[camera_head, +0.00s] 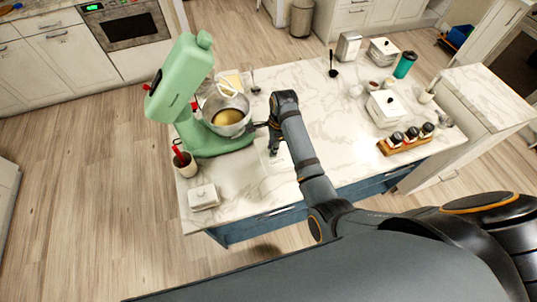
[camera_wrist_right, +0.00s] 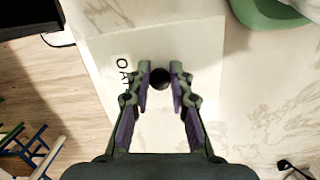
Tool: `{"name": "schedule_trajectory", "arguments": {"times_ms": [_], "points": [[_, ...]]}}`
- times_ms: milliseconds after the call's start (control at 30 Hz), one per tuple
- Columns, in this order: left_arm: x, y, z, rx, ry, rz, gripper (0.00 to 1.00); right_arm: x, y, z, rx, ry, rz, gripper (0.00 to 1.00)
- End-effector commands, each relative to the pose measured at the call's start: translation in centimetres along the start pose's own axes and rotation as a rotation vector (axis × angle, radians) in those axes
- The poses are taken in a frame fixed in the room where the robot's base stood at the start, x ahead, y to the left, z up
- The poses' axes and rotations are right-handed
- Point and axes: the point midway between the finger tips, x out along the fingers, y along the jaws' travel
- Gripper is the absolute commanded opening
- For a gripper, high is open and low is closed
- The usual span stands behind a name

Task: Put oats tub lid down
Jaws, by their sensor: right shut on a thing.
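My right gripper (camera_head: 273,150) reaches over the marble island, just right of the green mixer. In the right wrist view, the right gripper (camera_wrist_right: 161,82) has its fingers on both sides of a black round knob (camera_wrist_right: 160,76) and is shut on it. The knob belongs to the oats tub lid (camera_wrist_right: 205,60), a pale square with black letters starting "OA" on its left part. The fingers hide part of the lettering. I cannot tell whether the lid touches what is below it. My left gripper is out of view.
The green mixer (camera_head: 184,75) with its metal bowl (camera_head: 226,121) stands close left. A white box (camera_head: 204,197) sits at the near left corner. White canisters (camera_head: 386,109) and a wooden rack of jars (camera_head: 405,140) stand on the right. Marble near the front edge is bare.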

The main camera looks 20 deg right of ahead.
Motion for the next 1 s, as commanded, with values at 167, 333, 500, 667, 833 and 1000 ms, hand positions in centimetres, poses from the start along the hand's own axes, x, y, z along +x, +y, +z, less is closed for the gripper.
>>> {"name": "schedule_trajectory", "arguments": {"times_ms": [167, 333, 500, 667, 833, 1000], "points": [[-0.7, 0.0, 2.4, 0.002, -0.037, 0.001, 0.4, 2.4, 0.1, -0.3, -0.001, 0.001, 0.005, 0.0], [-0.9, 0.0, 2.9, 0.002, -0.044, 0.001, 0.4, 5.3, 0.0, -0.7, -0.002, 0.001, 0.001, 0.0], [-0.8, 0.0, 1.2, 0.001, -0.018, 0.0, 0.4, 6.1, 0.0, -0.8, -0.003, 0.001, 0.0, 0.0], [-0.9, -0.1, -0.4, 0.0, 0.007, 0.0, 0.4, 8.7, 0.0, -1.1, -0.003, 0.002, 0.003, 0.0], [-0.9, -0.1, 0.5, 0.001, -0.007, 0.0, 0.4, 10.0, 0.0, -1.2, -0.003, 0.0, 0.0, 0.0], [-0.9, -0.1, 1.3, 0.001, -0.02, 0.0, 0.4, 10.0, 0.0, -1.2, -0.003, 0.0, -0.001, 0.0]]}}
